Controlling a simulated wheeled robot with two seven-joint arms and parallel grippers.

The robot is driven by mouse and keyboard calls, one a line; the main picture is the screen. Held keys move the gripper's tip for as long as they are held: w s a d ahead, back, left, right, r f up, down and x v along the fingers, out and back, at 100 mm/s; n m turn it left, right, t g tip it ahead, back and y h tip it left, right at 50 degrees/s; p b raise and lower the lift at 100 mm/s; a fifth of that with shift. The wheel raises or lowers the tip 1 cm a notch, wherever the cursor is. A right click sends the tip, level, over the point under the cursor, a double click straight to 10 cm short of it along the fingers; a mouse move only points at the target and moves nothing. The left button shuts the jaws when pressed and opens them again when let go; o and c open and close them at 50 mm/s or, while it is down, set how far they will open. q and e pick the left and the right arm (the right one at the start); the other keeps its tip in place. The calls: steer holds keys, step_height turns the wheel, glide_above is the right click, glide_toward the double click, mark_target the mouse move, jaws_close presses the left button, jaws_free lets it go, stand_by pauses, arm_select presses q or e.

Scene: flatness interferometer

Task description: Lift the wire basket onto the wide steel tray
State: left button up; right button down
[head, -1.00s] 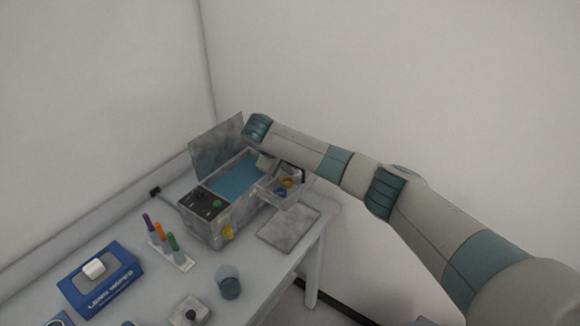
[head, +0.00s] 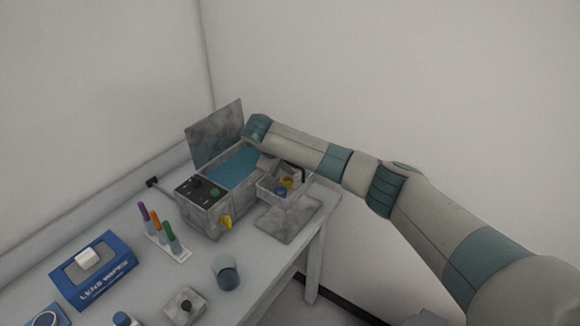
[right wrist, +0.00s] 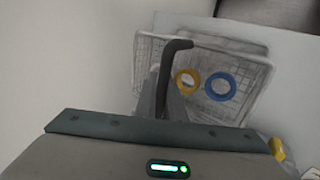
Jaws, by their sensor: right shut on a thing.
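The wire basket (head: 268,188) is a pale mesh box with an upright dark handle (right wrist: 163,85). It holds an orange ring (head: 287,181) and a blue ring (right wrist: 220,86). My right gripper (head: 270,162) is at the basket's handle side and shut on the basket; its fingertips are largely hidden in both views. The wide steel tray (head: 290,222) is a flat grey plate on the table, to the right of the tank. The basket overlaps the tray's back part in the head view; whether it touches the tray is unclear. My left gripper is out of view.
The tank (head: 205,216) with blue liquid, raised lid (head: 215,133) and yellow tap (head: 225,222) stands close left of the basket. A marker rack (head: 168,245), a cup (head: 225,273) and a blue wipes box (head: 95,270) are nearer. The table's right edge is near the tray.

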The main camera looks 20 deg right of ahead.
mark_target(289, 177)
steer(key=shift+f+b, duration=1.8)
steer(key=shift+f, duration=0.5)
steer(key=shift+f+b, duration=1.1)
steer(key=shift+f, duration=2.35)
steer(key=shift+f, duration=0.65)
steer(key=c, duration=1.8)
jaws_free()
steer(key=shift+c, duration=0.2)
steer(key=shift+o, duration=0.4)
steer(key=shift+s, duration=0.1)
step_height(289, 177, up, 12)
steer(key=p, duration=1.1)
steer(key=shift+p, duration=0.4)
